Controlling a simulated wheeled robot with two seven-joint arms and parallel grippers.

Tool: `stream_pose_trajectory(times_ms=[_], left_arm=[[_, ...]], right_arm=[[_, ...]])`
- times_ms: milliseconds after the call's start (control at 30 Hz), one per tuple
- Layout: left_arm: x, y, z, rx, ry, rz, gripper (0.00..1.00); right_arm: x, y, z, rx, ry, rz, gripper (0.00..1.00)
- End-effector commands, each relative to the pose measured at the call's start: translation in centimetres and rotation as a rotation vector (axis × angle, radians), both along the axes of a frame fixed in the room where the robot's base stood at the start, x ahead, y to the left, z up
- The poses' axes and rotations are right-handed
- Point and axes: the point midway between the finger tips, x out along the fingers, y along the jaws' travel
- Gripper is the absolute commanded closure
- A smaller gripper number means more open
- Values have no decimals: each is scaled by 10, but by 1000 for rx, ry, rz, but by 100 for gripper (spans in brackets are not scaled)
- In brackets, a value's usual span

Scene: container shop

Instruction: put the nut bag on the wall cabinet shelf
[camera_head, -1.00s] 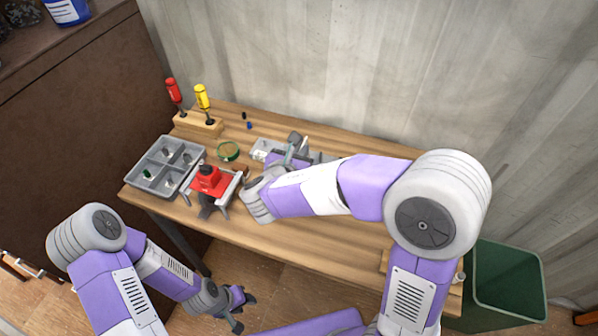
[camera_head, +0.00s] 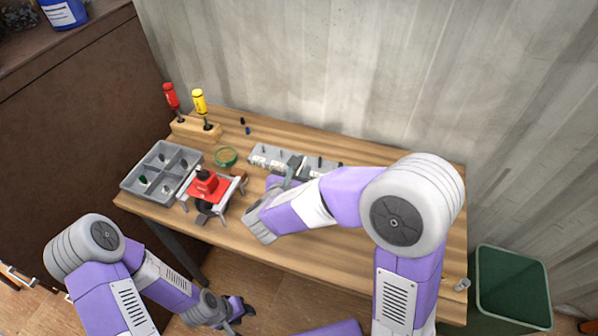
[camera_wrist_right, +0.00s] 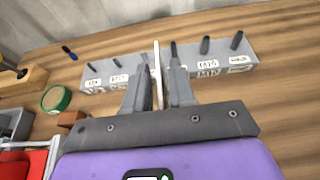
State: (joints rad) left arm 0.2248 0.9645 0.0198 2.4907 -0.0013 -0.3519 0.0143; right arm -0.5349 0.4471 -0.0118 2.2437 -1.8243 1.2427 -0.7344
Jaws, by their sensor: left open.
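My right gripper (camera_head: 289,170) is above the workbench, in front of the grey labelled rack. In the right wrist view its fingers (camera_wrist_right: 158,82) are close together around a thin pale upright item (camera_wrist_right: 157,72). This item is seen edge-on, and I cannot tell for sure that it is the nut bag. My left gripper (camera_head: 238,308) is open and empty, low in front of the bench. I cannot make out a wall cabinet shelf in these views.
The workbench (camera_head: 330,255) holds a grey divided tray (camera_head: 152,172), a red device (camera_head: 204,187), a green ring (camera_head: 226,156), a screwdriver stand (camera_head: 195,130) and the labelled rack (camera_wrist_right: 225,58). A brown cabinet (camera_head: 75,120) stands left, a green bin (camera_head: 510,285) right.

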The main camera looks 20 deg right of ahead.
Motion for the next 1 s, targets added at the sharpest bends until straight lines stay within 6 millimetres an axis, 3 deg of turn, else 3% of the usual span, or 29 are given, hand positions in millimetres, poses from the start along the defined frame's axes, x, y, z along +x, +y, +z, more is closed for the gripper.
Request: stream_pose_trajectory(times_ms=[433,1000], left_arm=[[0,0,6,0,0,0,57],[0,0,20,0,0,0,57]], right_arm=[[0,0,6,0,0,0,66],[-83,56,46,0,-1,3,66]])
